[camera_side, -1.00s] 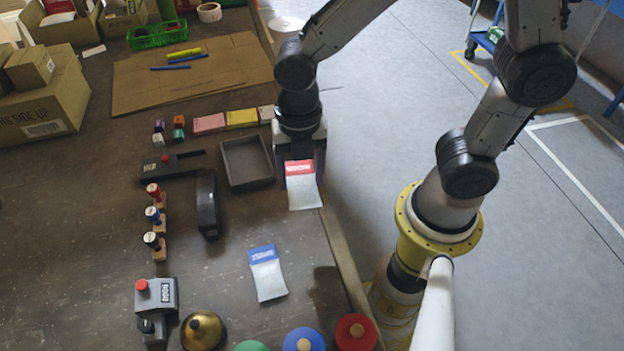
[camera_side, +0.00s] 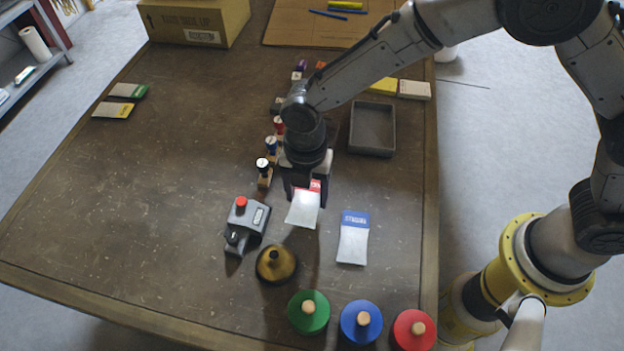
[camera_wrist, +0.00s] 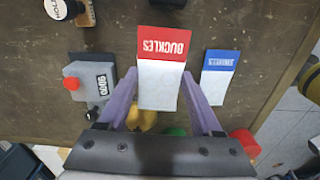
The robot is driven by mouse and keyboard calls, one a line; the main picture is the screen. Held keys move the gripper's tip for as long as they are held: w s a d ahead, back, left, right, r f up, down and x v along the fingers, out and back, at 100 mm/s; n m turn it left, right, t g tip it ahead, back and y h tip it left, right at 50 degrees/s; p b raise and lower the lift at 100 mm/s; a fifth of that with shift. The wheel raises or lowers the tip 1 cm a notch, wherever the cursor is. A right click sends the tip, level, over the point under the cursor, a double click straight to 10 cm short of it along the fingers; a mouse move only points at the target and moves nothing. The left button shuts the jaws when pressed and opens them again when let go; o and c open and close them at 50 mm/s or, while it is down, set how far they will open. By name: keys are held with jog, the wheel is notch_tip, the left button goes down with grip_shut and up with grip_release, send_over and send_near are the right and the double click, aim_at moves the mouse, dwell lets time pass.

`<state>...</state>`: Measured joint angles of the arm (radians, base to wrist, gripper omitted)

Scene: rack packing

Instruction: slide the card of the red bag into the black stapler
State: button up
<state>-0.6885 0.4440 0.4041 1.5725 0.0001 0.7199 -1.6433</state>
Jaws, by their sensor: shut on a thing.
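My gripper (camera_side: 302,188) is shut on the red bag, a pale pouch (camera_side: 303,210) with a red header card (camera_side: 315,186). In the wrist view my gripper (camera_wrist: 160,82) has a purple finger at each side of the bag, and the red card (camera_wrist: 165,43) points away from it, toward the top. The bag is held above the table. At the top edge of the wrist view a small dark piece (camera_wrist: 170,2) shows just beyond the card; it may be the black stapler's end. In the side view my arm hides the stapler.
A blue-card bag (camera_side: 352,238) lies to the right. A grey device with a red button (camera_side: 246,222) and a brass bell (camera_side: 276,264) stand left and in front. Handled stamps (camera_side: 264,172) stand left of my gripper. A grey tray (camera_side: 372,125) lies behind right.

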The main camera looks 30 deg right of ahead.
aim_at(313, 187)
jog(key=shift+w+d+f, duration=0.1)
jog(key=shift+d+f, duration=0.05)
jog(key=shift+f, duration=1.15)
jog(key=shift+w+d+f, duration=0.1)
jog(key=shift+f, duration=1.2)
jog(key=shift+w+d, duration=1.55)
jog(key=shift+d, duration=0.1)
jog(key=o, duration=1.4)
jog(key=shift+r, duration=0.1)
